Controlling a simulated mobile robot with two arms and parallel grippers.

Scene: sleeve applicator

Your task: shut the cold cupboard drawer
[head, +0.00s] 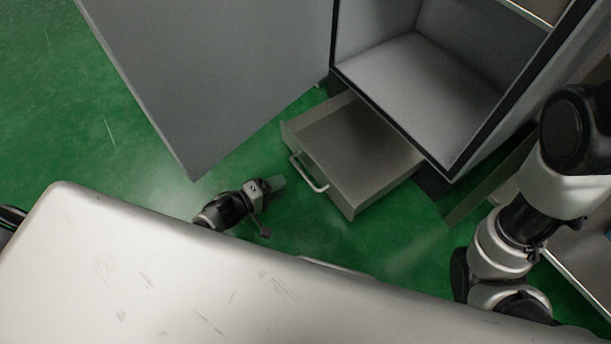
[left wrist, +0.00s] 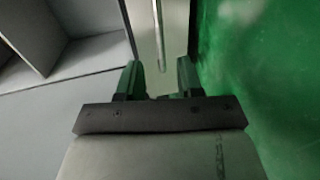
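The cold cupboard drawer (head: 362,150) is a grey metal box, pulled out below the cupboard and seemingly empty. Its bar handle (head: 309,174) is on the front, facing my left gripper (head: 277,184). That gripper is low over the floor, just short of the handle, apart from it in the head view. In the left wrist view the gripper (left wrist: 160,80) is open with its two green-tinted fingers spread. The handle (left wrist: 159,36) and pale drawer front (left wrist: 176,28) show ahead of the gap between the fingers. My right gripper is not visible; only its arm shows at the right.
The cupboard (head: 425,75) stands open and its inside looks bare. Its large grey door (head: 220,70) swings out at the left of the drawer. The green floor (head: 380,235) is clear in front of the drawer. A metal-edged surface (head: 575,255) is at the far right.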

